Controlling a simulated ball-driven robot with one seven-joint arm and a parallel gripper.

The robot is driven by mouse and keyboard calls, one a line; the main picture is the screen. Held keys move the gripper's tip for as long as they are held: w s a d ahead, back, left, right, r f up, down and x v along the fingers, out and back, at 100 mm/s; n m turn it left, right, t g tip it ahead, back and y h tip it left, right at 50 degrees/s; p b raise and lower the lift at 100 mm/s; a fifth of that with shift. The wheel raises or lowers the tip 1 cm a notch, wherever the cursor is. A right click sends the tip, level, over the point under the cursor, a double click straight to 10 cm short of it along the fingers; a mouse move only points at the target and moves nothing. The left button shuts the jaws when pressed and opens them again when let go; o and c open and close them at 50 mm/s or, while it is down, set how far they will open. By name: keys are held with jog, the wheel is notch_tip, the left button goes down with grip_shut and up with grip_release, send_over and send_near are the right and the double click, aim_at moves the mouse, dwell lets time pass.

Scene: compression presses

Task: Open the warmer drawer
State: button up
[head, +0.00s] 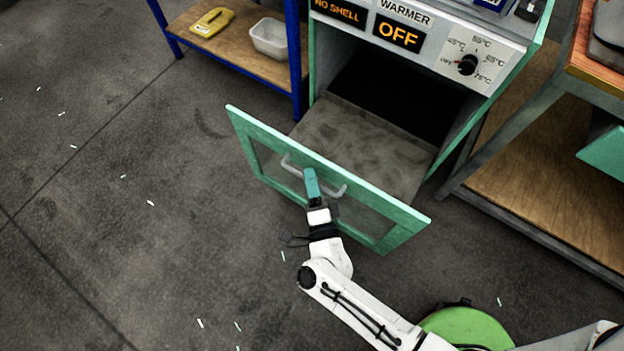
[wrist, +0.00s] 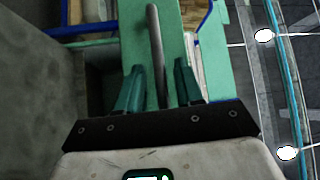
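The warmer drawer (head: 380,150) is pulled well out of its cabinet, its mottled grey floor showing behind the teal-framed front (head: 395,207). A pale bar handle (head: 292,170) is on the outside of that front. My gripper (head: 311,180) is at the handle, partly covering it. In the wrist view the handle (wrist: 156,45) runs between the two teal fingers of my gripper (wrist: 160,88). The fingers stand apart, with a visible gap on each side of the bar. The drawer looks empty where I can see; its back lies in shadow.
The warmer panel (head: 425,40) reads OFF and has a temperature knob (head: 467,65). A blue-legged shelf at left holds a yellow tool (head: 212,22) and a white bin (head: 269,38). A metal-framed bench (head: 545,195) stands at right. The floor left of the drawer is mostly clear.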

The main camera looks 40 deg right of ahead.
jog(key=v, duration=1)
jog(key=shift+s+a+b, duration=0.2)
jog(key=shift+s+b, duration=0.1)
jog(key=shift+s, duration=0.1)
